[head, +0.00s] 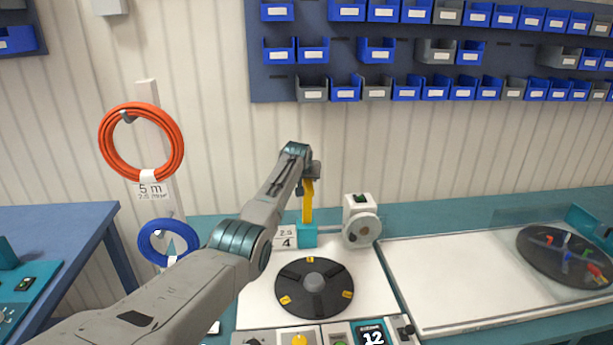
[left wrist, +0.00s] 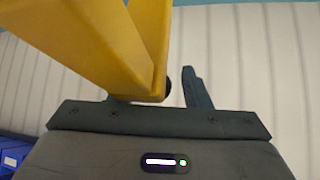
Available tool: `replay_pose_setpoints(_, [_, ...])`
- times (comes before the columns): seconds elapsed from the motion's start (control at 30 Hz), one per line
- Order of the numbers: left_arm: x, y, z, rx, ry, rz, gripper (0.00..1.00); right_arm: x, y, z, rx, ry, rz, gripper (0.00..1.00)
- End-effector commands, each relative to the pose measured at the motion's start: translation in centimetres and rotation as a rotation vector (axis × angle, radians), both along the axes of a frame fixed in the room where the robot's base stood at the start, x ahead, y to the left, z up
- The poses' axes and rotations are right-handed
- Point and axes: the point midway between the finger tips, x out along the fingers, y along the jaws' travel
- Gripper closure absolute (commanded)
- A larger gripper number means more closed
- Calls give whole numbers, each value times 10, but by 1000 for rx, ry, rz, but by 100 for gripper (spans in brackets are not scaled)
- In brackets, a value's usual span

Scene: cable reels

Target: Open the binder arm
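The binder arm (head: 307,202) is a yellow lever standing nearly upright on a teal block (head: 307,236) in the head view. My left gripper (head: 306,186) is at its top end. In the left wrist view, the yellow arm (left wrist: 120,45) fills the upper left, close to the gripper's palm. One dark finger (left wrist: 197,88) shows to its right, with a gap of wall between them. The other finger is hidden, apparently behind the yellow arm. The left gripper looks open around or beside the lever; contact cannot be told. My right gripper is not in view.
A black reel disc (head: 314,287) lies in front of the binder block. A white device with a round wheel (head: 362,230) stands just right of it. Orange (head: 141,143) and blue (head: 168,242) cable coils hang at left. The white panel (head: 450,280) at right has free room.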

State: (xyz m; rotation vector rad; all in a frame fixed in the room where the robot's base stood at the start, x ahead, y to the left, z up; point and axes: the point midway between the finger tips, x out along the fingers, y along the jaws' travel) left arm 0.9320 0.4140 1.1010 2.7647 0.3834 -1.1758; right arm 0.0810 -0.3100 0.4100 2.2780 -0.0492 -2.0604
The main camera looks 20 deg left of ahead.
Motion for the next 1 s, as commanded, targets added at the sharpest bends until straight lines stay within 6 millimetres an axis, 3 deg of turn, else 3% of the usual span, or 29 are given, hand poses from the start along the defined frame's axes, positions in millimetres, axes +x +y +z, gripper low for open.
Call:
replay_pose_setpoints(0.47, [-2, -2, 7, 1, -8, -1, 54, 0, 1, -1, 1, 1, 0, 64])
replay_pose_setpoints(1.0, [-44, -12, 49, 0, -9, -1, 54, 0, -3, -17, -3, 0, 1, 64])
